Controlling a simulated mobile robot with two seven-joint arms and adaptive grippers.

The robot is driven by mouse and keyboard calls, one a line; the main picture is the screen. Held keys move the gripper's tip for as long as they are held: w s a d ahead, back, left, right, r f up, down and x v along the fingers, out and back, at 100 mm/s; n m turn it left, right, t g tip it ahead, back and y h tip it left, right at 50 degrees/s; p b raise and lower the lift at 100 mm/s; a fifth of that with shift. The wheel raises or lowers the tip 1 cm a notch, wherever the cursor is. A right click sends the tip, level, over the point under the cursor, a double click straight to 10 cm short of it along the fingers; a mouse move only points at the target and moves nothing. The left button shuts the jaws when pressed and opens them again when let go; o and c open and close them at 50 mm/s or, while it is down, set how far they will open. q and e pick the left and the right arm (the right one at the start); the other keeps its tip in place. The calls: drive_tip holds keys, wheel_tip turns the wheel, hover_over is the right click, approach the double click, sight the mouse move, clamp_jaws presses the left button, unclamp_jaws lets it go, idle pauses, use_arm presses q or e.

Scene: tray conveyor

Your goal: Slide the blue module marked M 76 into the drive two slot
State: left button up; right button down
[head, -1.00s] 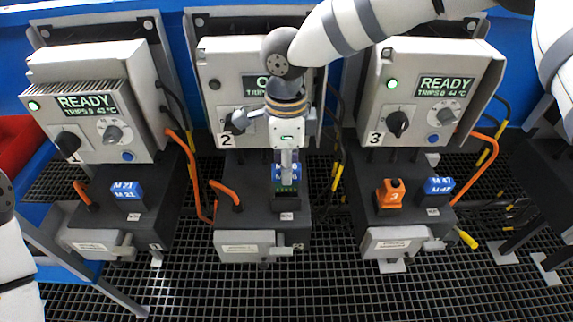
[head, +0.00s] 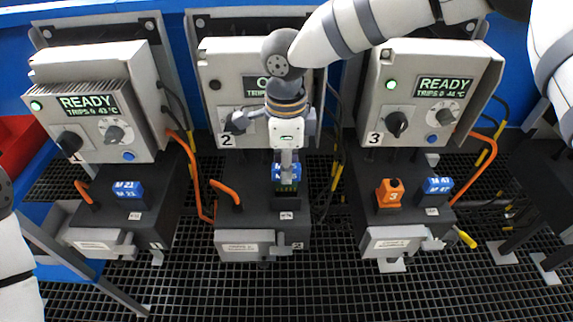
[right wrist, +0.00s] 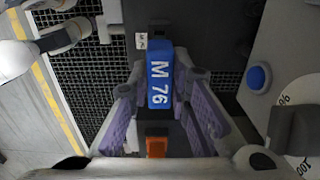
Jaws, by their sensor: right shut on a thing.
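The blue module marked M 76 (right wrist: 158,82) is between the fingers of my right gripper (right wrist: 160,100) in the right wrist view, its marking facing the camera. In the head view, my right gripper (head: 287,165) points down at the base of drive two (head: 228,168). It is shut on the blue module (head: 279,172), which stands at the slot and is partly hidden by the gripper. How deep the module sits I cannot tell. An orange part (right wrist: 156,147) shows below the module in the right wrist view. My left gripper is not in view.
Drive one (head: 90,132) on the left and drive three (head: 415,125) on the right read READY, each with a blue module (head: 128,189), (head: 437,186) in its base. An orange number 3 piece (head: 390,193) stands on drive three's base. Orange cables (head: 195,180) run between the drives.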

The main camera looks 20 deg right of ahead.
sight(286, 190)
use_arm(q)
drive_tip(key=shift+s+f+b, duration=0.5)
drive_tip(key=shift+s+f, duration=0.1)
use_arm(e)
drive_tip(key=shift+f, duration=2.6)
drive_tip(key=c, duration=1.4)
unclamp_jaws()
drive_tip(key=shift+c, duration=0.2)
wheel_tip(286, 190, up, 12)
drive_tip(key=shift+f, duration=0.1)
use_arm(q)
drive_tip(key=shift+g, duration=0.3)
